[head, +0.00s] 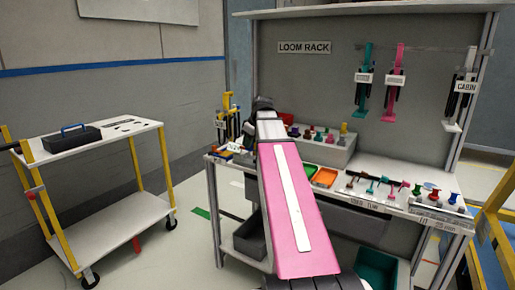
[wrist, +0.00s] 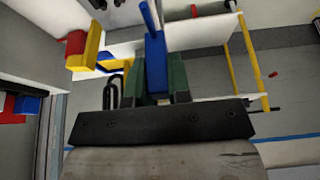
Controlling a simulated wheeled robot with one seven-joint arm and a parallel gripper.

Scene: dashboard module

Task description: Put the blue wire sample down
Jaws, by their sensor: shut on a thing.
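My gripper (wrist: 156,84) shows in the wrist view, with its green fingers shut on the blue wire sample (wrist: 154,62). The sample is a blue block with a thinner blue piece sticking up past the fingertips. Its lower part is hidden between the fingers. In the head view my pink arm reaches away to the left end of the bench (head: 385,170). The fingers and the held sample cannot be made out there.
A yellow and red block (wrist: 85,48) is left of the fingers in the wrist view. In the head view, green (head: 302,169) and orange (head: 324,177) trays and several small parts crowd the bench. A cart (head: 95,150) with a dark toolbox (head: 72,139) stands left, across open floor.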

